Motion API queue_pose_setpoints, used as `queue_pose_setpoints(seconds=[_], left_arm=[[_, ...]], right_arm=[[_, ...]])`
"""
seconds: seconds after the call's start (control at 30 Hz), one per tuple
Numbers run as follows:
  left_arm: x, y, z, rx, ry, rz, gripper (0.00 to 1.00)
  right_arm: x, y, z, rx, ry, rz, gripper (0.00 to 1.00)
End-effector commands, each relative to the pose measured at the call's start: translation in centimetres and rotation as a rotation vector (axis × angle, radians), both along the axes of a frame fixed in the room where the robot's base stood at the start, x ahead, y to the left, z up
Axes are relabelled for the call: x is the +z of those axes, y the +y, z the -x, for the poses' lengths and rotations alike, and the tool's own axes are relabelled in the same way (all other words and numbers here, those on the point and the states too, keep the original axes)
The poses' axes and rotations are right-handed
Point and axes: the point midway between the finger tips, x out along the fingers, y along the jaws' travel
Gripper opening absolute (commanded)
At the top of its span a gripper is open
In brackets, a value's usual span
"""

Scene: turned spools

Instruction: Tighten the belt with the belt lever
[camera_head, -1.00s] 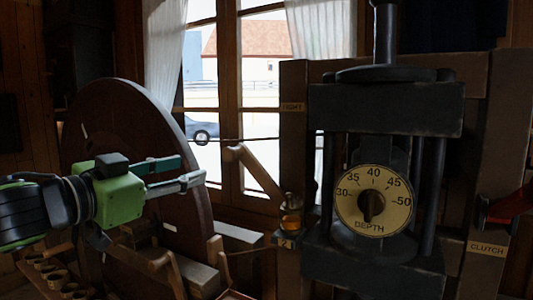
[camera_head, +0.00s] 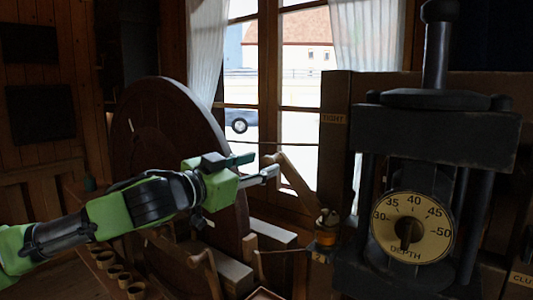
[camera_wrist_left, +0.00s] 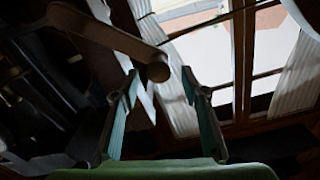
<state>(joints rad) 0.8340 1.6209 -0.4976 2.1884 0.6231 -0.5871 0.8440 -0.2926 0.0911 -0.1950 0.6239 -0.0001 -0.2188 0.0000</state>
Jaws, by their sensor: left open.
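My right gripper is not in view.
A large dark wheel (camera_head: 160,125) stands behind my left arm. The black machine with the DEPTH dial (camera_head: 411,228) fills the right side. Several small wooden cups (camera_head: 115,270) stand at the lower left. A window (camera_head: 300,100) is behind the lever.

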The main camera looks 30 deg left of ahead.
Motion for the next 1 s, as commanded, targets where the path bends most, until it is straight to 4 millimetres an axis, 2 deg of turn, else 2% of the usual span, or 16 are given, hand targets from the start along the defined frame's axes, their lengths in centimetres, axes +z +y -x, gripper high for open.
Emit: queue_pose_setpoints(seconds=[0.03,0.1,0.3,0.5,0.67,0.83,1.0], left_arm=[[0.3,-0.2,-0.7,-0.003,0.002,0.006,0.41],[0.3,-0.2,-1.5,-0.001,0.001,0.005,0.41],[0.2,-0.3,-3.0,-0.001,0.000,0.001,0.41],[-0.1,-0.3,-3.4,0.001,0.002,0.000,0.41],[-0.1,-0.3,-3.4,0.001,0.002,0.000,0.41],[-0.1,-0.3,-3.4,0.001,0.002,0.000,0.00],[0.0,-0.3,-3.4,0.000,0.001,-0.002,0.00]], right_arm=[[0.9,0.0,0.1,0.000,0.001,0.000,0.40],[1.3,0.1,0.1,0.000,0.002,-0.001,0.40],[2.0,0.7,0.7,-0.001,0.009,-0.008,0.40],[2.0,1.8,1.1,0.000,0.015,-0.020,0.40],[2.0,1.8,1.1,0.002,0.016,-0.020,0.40],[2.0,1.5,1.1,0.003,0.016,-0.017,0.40],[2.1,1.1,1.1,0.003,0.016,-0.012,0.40]])
